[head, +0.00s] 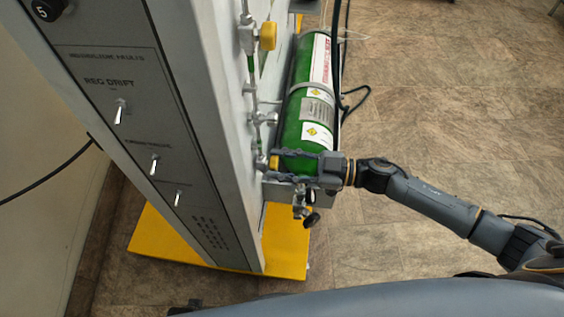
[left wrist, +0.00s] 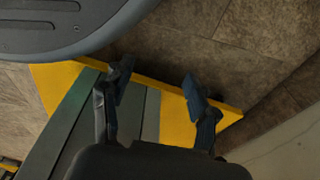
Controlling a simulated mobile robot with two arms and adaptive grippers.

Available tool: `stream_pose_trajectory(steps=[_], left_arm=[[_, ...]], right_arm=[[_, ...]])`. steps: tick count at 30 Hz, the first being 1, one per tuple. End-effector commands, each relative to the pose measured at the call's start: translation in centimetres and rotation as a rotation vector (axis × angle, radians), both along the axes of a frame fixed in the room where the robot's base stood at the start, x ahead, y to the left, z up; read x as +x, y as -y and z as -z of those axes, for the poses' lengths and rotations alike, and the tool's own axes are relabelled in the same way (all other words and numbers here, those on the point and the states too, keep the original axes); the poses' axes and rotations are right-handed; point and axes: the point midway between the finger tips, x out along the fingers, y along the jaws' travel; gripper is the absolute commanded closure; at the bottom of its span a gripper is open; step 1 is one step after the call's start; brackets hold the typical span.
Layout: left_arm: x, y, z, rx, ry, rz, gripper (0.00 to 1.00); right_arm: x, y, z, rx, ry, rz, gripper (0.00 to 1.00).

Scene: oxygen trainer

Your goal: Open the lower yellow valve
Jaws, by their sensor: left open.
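The lower yellow valve (head: 274,162) is low on the panel's right-hand face in the head view, beside the bottom of a green cylinder (head: 306,100). My right gripper (head: 268,165) reaches in from the right, with one finger above the valve and the other below it. The fingers partly hide the valve, and I cannot tell whether they touch it. An upper yellow valve (head: 267,36) is higher on the same face. My left gripper (left wrist: 157,85) is open and empty in the left wrist view, over the yellow base and grey panel.
The tall grey panel (head: 150,110) has several toggle switches and stands on a yellow base plate (head: 287,240). A small black knob (head: 312,219) hangs below my right gripper. Black hoses run behind the cylinder.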

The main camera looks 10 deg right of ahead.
Motion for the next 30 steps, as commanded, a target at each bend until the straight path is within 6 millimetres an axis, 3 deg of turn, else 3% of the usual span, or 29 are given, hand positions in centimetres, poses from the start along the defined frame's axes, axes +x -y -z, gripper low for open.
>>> stream_pose_trajectory(steps=[2, 14, 22, 30], left_arm=[[0.2, 0.0, -0.1, -0.001, 0.003, 0.0, 0.41], [0.2, 0.0, -0.2, -0.002, 0.008, 0.0, 0.41], [-1.0, -0.2, 0.7, 0.002, -0.01, 0.0, 0.41], [-0.8, -0.1, 0.7, 0.0, -0.006, 0.0, 0.41]], right_arm=[[0.0, 0.0, 0.0, 0.0, 0.0, 0.0, 0.95], [0.0, 0.0, 0.0, -0.023, 0.074, 0.001, 0.95], [-0.1, 0.0, 0.0, -0.082, 0.255, 0.0, 0.95], [-0.1, 0.0, 0.1, -0.141, 0.437, 0.0, 0.95]])
